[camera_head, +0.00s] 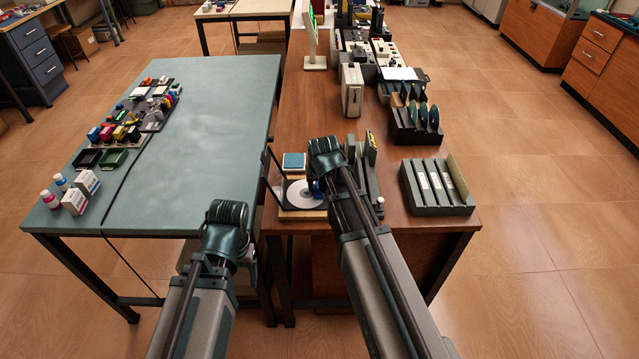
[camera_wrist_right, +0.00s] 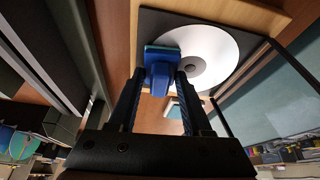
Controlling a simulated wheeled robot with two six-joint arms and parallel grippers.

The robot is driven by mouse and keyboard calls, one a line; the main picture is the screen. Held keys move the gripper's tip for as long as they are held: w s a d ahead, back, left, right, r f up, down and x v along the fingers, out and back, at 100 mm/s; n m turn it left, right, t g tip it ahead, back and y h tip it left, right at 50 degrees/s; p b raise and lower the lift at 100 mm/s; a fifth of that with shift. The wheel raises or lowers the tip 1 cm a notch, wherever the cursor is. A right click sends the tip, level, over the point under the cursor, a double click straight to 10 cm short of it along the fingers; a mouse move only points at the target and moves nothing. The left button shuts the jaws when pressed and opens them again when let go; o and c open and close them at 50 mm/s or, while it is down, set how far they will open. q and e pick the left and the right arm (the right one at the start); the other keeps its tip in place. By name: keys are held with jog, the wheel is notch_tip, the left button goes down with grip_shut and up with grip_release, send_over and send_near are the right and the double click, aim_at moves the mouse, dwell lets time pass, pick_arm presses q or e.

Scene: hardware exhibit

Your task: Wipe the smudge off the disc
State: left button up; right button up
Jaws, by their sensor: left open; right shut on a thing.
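The silver disc (camera_head: 302,195) lies on a dark pad on a small wooden board (camera_head: 301,214) at the near left of the brown table. It fills the upper part of the right wrist view (camera_wrist_right: 212,48). My right gripper (camera_wrist_right: 160,80) is shut on a blue wiper (camera_wrist_right: 158,76) with a teal edge. The wiper is over the disc's left part in that view; I cannot tell if it touches. No smudge is discernible; the wiper covers part of the disc. My left gripper (camera_head: 246,258) is open, low beside the tables, its fingers mostly hidden by its wrist.
A teal square pad (camera_head: 294,161) sits behind the disc. A thin dark frame (camera_head: 271,168) stands at its left. Black racks (camera_head: 368,180) and a grey file tray (camera_head: 436,187) stand to the right. The grey-green table (camera_head: 200,130) has bare room.

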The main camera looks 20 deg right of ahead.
aim_at(319, 196)
jog(key=shift+s+a, duration=0.25)
jog(key=shift+s, duration=0.65)
jog(key=shift+s+a, duration=0.25)
jog(key=shift+s, duration=0.65)
jog(key=shift+w, duration=0.1)
jog(key=shift+r+p, duration=0.2)
jog(key=shift+p, duration=0.15)
notch_tip(319, 196, up, 6)
jog(key=p, duration=0.5)
jog(key=shift+f+p, duration=0.15)
jog(key=shift+p, duration=0.15)
notch_tip(319, 196, up, 3)
jog(key=p, duration=0.3)
